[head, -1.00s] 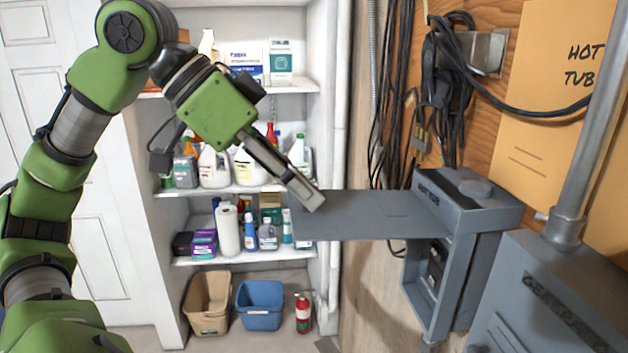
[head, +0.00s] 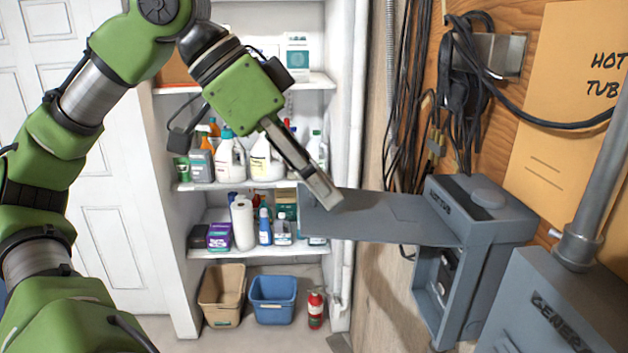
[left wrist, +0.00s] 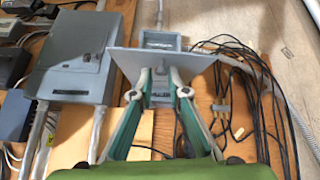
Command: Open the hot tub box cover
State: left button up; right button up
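The grey hot tub box (head: 483,228) is on the wall at the right in the head view. Its flat grey cover (head: 375,222) is swung up and sticks out to the left, roughly level, so the box's inside (head: 436,278) shows below. My left gripper (head: 328,197) is at the cover's outer end, over its face; I cannot tell if it touches. In the left wrist view its two fingers (left wrist: 160,78) are apart with nothing gripped between them, in front of the cover (left wrist: 207,62). My right gripper is out of view.
A grey generator box (head: 550,300) with a vertical pipe (head: 597,165) stands at the lower right. Black cables (head: 462,100) hang on the wall above the cover. Shelves with bottles (head: 262,160), two bins (head: 272,298) and a red extinguisher (head: 315,309) are behind.

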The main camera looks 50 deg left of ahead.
pick_arm(q)
jog(key=shift+w+d, duration=0.1)
jog(key=shift+d, duration=0.05)
jog(key=shift+r, duration=0.1)
jog(key=v, duration=1.2)
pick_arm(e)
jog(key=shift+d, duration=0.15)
